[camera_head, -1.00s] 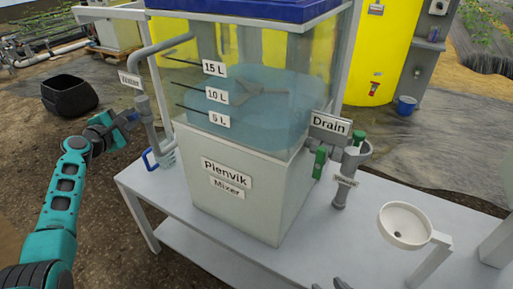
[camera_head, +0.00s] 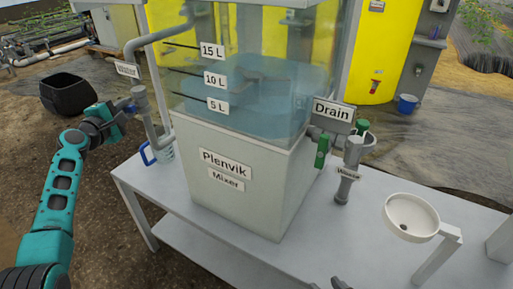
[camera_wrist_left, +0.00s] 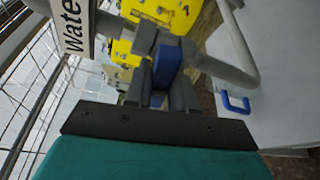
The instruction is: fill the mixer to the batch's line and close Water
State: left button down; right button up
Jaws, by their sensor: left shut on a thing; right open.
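The clear mixer tank (camera_head: 285,120) stands on a pale base with 5 L, 10 L and 15 L marks on its wall. Bluish water (camera_head: 262,95) is in it, its surface appearing near the 10 L mark; the exact level is hard to read. The Water valve (camera_head: 141,100) is on the inlet pipe at the tank's left, under a Water label (camera_head: 128,69). My left gripper (camera_head: 126,107) is shut on its blue handle, which shows between the fingers in the left wrist view (camera_wrist_left: 167,62). Only dark tips of my right gripper (camera_head: 327,285) show at the bottom edge, apart.
A Drain label (camera_head: 333,110) and green-handled valve (camera_head: 322,150) are at the tank's right. A blue-handled jug (camera_head: 160,152) sits beneath the inlet pipe.

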pick_arm(q)
jog(key=m+b, duration=0.1)
jog(key=b, duration=0.1)
jog(key=m+t+b, duration=0.1)
jog(key=b, duration=0.2)
jog(key=shift+a+f+m, duration=0.1)
jog(key=shift+f+m, duration=0.2)
jog(key=shift+m, duration=0.1)
jog(key=shift+r+b, duration=0.1)
jog(key=shift+b, duration=0.4)
jog(key=shift+r+m+t, duration=0.15)
jog(key=shift+m+t, duration=0.15)
jog(key=shift+r, duration=0.1)
jog(key=c, duration=0.9)
grip_release()
jog(key=shift+s+a+p, duration=0.25)
jog(key=shift+s+a, duration=0.3)
jog(key=shift+s, duration=0.45)
jog(key=shift+s+a+p, duration=0.3)
jog(key=shift+s+a, duration=0.25)
jog(key=shift+s, duration=0.5)
jog(key=shift+s+a+p, duration=0.25)
jog(key=shift+s+a, duration=0.3)
jog(key=shift+s, duration=0.45)
